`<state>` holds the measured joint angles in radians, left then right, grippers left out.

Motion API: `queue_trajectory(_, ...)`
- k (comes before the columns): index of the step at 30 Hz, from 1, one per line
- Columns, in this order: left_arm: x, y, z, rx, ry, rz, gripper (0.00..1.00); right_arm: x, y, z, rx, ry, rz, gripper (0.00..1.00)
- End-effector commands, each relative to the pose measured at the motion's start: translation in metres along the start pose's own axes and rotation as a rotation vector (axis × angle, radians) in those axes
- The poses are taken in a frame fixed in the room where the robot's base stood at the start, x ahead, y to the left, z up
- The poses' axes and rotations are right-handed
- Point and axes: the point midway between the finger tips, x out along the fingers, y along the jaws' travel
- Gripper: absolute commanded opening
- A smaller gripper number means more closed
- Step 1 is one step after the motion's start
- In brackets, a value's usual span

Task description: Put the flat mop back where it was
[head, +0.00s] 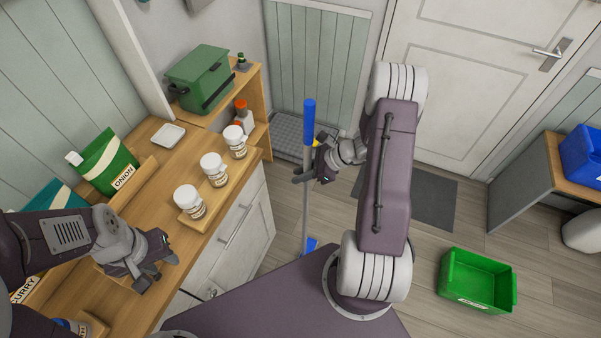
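The flat mop stands upright in the middle of the head view, with a blue grip (309,122) on top, a thin grey pole (306,215) and a blue foot (310,245) low down, partly hidden by my body. My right gripper (308,172) is at the pole just below the blue grip and appears shut on it. My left gripper (156,276) is over the wooden counter's front part at the left, away from the mop. Its fingers look apart and nothing shows between them.
The counter (165,185) holds white-lidded jars (214,170), a green box (200,78) and an onion packet (112,160). A grey grid tray (288,136) lies by the wall behind the mop. A green crate (475,281) stands on the floor at right, near a dark mat (425,200).

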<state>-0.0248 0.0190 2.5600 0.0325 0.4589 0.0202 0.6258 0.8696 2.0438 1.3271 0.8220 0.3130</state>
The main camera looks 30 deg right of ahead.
Motion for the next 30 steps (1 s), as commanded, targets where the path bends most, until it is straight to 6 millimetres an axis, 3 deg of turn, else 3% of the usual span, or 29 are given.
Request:
queue_trajectory(1, 0.0, 0.0, 0.0, 0.0, 0.0, 0.0, 0.36, 0.0, 0.0, 0.0, 0.0, 0.0, 0.0, 0.32)
queue_trajectory(2, 0.0, 0.0, 0.0, 0.0, 0.0, 0.0, 0.36, 0.0, 0.0, 0.0, 0.0, 0.0, 0.0, 0.4)
queue_trajectory(3, 0.0, 0.0, 0.0, 0.0, 0.0, 0.0, 0.36, 0.0, 0.0, 0.0, 0.0, 0.0, 0.0, 0.43)
queue_trajectory(14, -0.003, 0.0, 0.0, 0.0, 0.0, 0.0, 0.36, -0.007, -0.001, 0.002, 0.0, -0.001, -0.003, 0.43)
queue_trajectory(24, 0.0, 0.0, 0.0, 0.0, 0.0, 0.0, 0.36, -0.09, -0.002, 0.001, -0.002, 0.001, -0.006, 0.43)
queue_trajectory(30, 0.001, 0.0, 0.0, 0.0, 0.0, 0.0, 0.36, -0.118, 0.0, 0.002, 0.0, 0.0, -0.001, 0.43)
